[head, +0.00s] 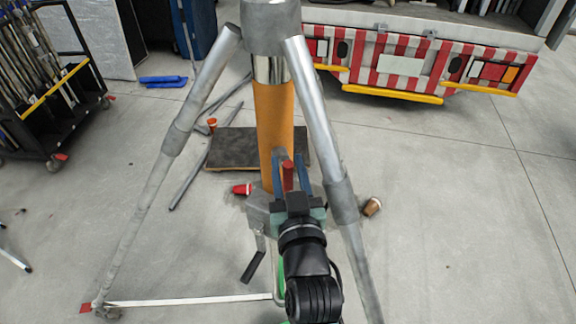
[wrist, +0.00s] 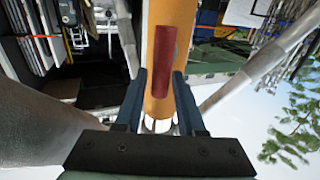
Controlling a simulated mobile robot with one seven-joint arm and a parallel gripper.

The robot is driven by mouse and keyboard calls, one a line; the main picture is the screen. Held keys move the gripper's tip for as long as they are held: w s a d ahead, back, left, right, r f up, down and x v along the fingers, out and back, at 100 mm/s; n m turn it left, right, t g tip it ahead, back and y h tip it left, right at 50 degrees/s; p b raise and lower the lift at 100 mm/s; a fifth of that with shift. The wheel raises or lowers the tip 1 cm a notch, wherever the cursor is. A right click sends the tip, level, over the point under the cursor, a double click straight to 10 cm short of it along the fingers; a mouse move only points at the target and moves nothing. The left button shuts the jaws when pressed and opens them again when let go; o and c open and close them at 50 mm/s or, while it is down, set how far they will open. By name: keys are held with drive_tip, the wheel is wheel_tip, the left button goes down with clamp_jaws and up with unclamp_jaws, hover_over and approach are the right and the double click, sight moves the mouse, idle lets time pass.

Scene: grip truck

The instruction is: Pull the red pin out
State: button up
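The red pin (head: 288,177) sticks out of the orange column (head: 272,120) of the tripod stand, low on its front side. In the wrist view the red pin (wrist: 157,62) stands in front of the orange column (wrist: 186,22), at the level of the fingertips. My gripper (head: 291,160) is open, with its two blue fingers on either side of the pin. The wrist view shows a gap between the pin and the right finger, and a narrower one at the left. The gripper (wrist: 160,73) holds nothing. Where the pin enters the column is hard to make out.
Metal tripod legs (head: 322,125) slope down on both sides of my arm. A crank handle (head: 254,266) hangs left of the gripper. Red cups (head: 242,189) and a brown cup (head: 372,206) lie on the floor. A striped truck rear (head: 400,65) stands behind.

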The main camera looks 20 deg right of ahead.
clamp_jaws()
idle(1.1)
